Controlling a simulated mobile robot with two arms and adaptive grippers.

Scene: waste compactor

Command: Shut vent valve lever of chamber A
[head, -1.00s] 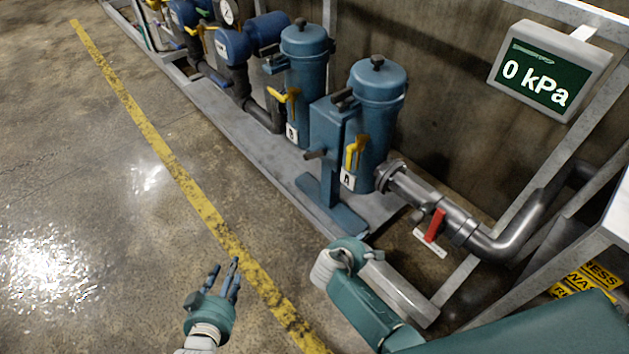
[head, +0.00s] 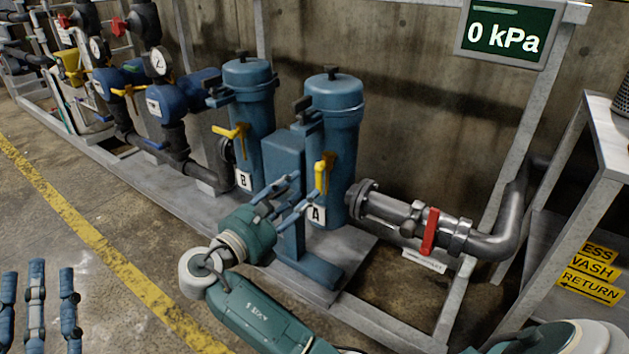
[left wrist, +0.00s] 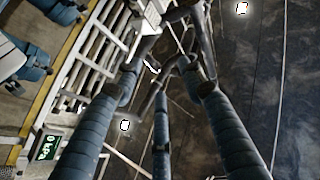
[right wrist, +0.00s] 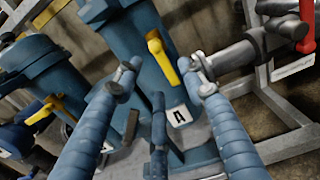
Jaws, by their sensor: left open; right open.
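Chamber A is a blue cylinder (head: 335,105) with an "A" label (head: 316,215). Its yellow vent lever (head: 320,177) points down along the cylinder's front; in the right wrist view the lever (right wrist: 163,58) hangs tilted above the label. My right gripper (head: 298,190) is open and empty in front of chamber A, its fingertips close to the lever's left side in the head view. In the right wrist view the lever shows between and beyond the spread fingers (right wrist: 164,75); contact is not visible. My left gripper (head: 38,268) is open and empty at the lower left, over the floor.
Chamber B (head: 248,90) stands left of A, its yellow lever (head: 230,131) pointing sideways. A blue box (head: 285,165) stands between them. A pipe with a red lever (head: 430,231) lies to the right. The display (head: 505,38) reads 0 kPa.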

